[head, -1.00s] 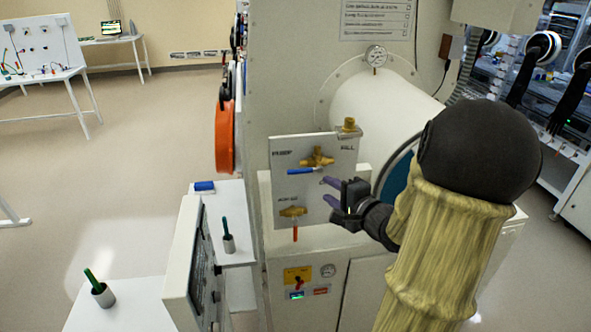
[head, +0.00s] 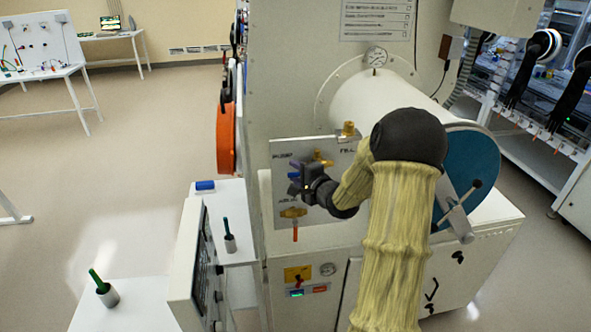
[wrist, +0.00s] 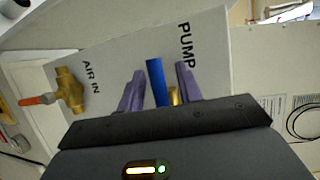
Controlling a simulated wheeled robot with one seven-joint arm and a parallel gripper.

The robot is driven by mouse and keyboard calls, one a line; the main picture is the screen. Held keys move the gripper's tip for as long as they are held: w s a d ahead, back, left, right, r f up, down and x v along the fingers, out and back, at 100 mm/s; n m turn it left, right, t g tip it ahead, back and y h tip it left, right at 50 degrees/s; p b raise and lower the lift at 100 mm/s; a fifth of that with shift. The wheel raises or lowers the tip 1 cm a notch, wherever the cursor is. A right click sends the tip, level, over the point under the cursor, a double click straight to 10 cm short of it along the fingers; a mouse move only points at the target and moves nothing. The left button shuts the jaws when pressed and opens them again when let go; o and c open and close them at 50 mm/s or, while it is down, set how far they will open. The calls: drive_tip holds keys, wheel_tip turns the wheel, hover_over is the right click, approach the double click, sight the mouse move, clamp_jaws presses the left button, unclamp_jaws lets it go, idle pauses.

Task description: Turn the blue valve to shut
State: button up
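The blue valve handle (wrist: 157,82) is a straight lever on a brass body (wrist: 174,96), beside the word PUMP on the white valve panel (wrist: 115,60). In the wrist view the handle stands between my gripper's two purple fingers (wrist: 160,86), with a narrow gap on each side. In the head view my gripper (head: 295,178) is at the panel and hides most of the blue handle. Part of the brass body (head: 322,160) shows behind it. My gripper is open around the handle.
A second brass valve with a red-orange handle (head: 295,234), marked AIR IN, sits lower on the same panel and shows in the wrist view (wrist: 40,99). A brass fitting (head: 348,129) stands at the panel's top right. A screen (head: 203,265) stands at the lower left.

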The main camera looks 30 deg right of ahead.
drive_tip(key=shift+w+f, duration=0.1)
drive_tip(key=shift+w, duration=0.2)
clamp_jaws()
